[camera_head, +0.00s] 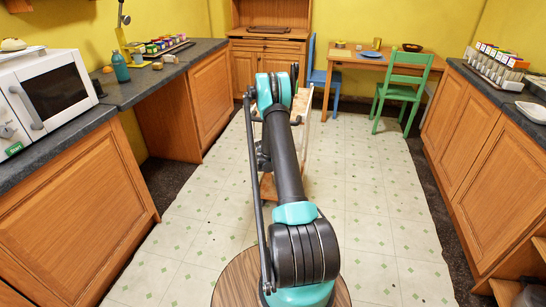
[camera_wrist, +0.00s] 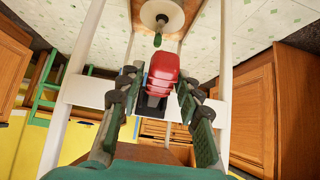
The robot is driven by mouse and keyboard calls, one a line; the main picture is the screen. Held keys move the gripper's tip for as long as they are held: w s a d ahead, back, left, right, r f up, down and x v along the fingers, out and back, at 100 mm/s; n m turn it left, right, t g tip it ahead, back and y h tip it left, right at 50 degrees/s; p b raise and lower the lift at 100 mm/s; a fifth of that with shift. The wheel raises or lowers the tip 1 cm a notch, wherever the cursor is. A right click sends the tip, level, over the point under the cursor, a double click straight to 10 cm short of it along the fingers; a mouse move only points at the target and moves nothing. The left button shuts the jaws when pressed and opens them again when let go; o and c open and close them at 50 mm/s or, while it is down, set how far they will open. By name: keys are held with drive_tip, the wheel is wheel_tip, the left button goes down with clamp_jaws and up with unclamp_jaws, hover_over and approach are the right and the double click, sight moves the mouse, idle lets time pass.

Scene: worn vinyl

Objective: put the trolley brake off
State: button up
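The trolley has pale legs and wooden shelves. In the head view it stands mid-floor, mostly hidden behind my arm, with a wooden shelf (camera_head: 268,187) showing low down. In the wrist view its white crossbar (camera_wrist: 86,92) and legs frame the picture. A red block-like part (camera_wrist: 165,74), which looks like the brake, sits on a dark mount at the crossbar. My gripper (camera_wrist: 157,92) is open, with one finger on each side of the red part. The right finger is very close to it; I cannot tell whether it touches. My gripper is hidden in the head view.
A white round dish-like thing (camera_wrist: 160,14) shows beyond the red part. Counters line both sides, with a microwave (camera_head: 45,96) on the left. A green chair (camera_head: 402,90) and a blue chair (camera_head: 322,76) stand by the back table (camera_head: 385,60). Floor right of my arm is clear.

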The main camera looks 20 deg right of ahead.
clamp_jaws()
drive_tip(key=shift+r, duration=0.1)
drive_tip(key=shift+r+g+y, duration=0.75)
drive_tip(key=shift+g+y, duration=0.05)
drive_tip(key=shift+g, duration=0.3)
drive_tip(key=shift+w+r+g+y, duration=0.2)
drive_tip(key=shift+r+g+y, duration=0.6)
drive_tip(key=shift+g, duration=0.5)
drive_tip(key=shift+o, duration=1.8)
unclamp_jaws()
